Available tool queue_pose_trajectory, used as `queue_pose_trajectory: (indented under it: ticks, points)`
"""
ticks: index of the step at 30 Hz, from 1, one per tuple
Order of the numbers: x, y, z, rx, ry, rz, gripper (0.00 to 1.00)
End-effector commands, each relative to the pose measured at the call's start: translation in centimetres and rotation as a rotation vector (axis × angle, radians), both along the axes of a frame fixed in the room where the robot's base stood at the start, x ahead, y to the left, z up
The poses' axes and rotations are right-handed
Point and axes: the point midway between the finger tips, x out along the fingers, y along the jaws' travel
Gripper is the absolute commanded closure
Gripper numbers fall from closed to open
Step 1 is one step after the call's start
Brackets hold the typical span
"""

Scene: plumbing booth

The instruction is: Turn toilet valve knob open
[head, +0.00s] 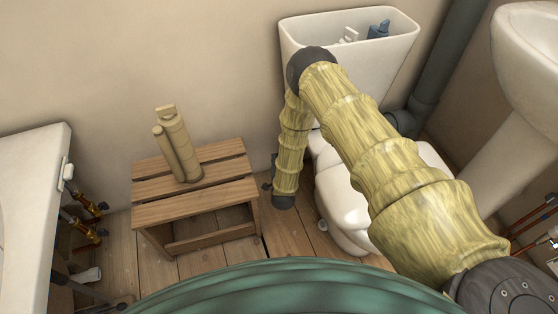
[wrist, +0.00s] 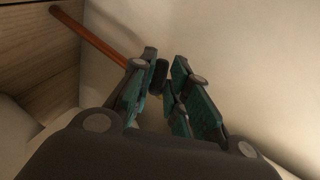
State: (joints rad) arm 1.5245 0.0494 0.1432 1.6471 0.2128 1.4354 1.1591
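The toilet (head: 340,200) stands behind my arm in the head view, with its open-topped cistern (head: 300,32) against the wall. My arm reaches over it and bends down on its left side. A small dark piece (wrist: 158,74), perhaps the valve knob, shows between the fingertips near the end of a copper pipe (wrist: 92,39). I cannot tell whether both fingers touch it. The valve is not clear in the head view.
A wooden stool (head: 195,190) with a beige object (head: 177,145) on it stands left of my forearm. A white basin (head: 535,40) is at the right, with a dark drain pipe (head: 440,75) beside the cistern. A white fixture (head: 30,200) with copper pipes is at the left edge.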

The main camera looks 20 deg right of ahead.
Motion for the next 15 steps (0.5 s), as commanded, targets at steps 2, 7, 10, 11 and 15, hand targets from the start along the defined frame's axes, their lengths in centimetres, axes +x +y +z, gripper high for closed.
queue_pose_trajectory:
  ticks: [2,7,10,11,15]
  points:
    - [-0.01,0.0,-0.01,0.0,0.0,0.0,1.0]
    - [-0.01,-0.01,0.03,-0.001,0.002,0.0,1.0]
    - [0.0,-0.01,0.16,-0.008,0.012,0.0,1.0]
    - [0.01,0.0,0.21,-0.012,0.018,0.0,1.0]
    - [0.05,-0.01,0.47,-0.042,0.064,-0.001,1.0]
